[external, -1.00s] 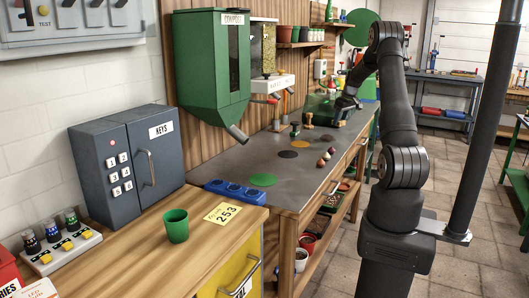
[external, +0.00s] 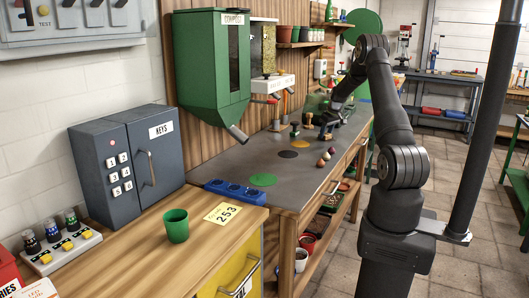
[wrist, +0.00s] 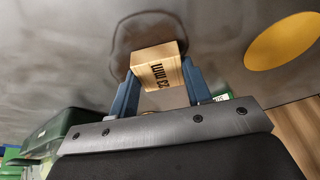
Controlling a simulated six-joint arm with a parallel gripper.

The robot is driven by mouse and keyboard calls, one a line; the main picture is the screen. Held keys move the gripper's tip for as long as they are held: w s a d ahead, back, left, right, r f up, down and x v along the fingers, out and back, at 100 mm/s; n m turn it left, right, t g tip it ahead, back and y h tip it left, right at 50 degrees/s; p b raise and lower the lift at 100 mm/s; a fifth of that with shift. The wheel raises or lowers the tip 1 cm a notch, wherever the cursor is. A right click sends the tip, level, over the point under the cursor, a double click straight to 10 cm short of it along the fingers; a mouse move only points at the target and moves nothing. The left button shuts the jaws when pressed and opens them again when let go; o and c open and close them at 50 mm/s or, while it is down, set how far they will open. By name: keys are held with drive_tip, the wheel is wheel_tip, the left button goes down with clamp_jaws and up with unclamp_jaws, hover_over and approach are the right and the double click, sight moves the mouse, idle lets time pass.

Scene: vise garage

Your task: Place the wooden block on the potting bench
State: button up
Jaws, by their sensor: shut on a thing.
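The wooden block (wrist: 158,70) is pale wood with dark printed lettering on the face towards the wrist camera. My gripper (wrist: 159,80) is shut on it, with one blue-grey finger on each side. In the external view my gripper (external: 326,132) is low over the far part of the potting bench (external: 225,168), which has a grey top. The block is too small there to make out clearly. A dark outline surrounds the block on the grey surface in the wrist view. I cannot tell whether the block touches the bench.
Green (external: 263,180), dark and yellow-orange (external: 299,144) discs mark the bench top. A small green-topped object (external: 294,131) stands left of my gripper. A green box (wrist: 75,127) shows beside it in the wrist view.

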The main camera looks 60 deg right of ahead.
sight(326, 134)
drive_tip(key=shift+f, duration=0.15)
drive_tip(key=o, duration=1)
drive_tip(key=shift+c, duration=0.2)
drive_tip(key=v, duration=1.2)
drive_tip(key=x, duration=1.2)
wheel_tip(326, 134, up, 3)
drive_tip(key=shift+f, duration=0.2)
drive_tip(key=shift+r, duration=0.6)
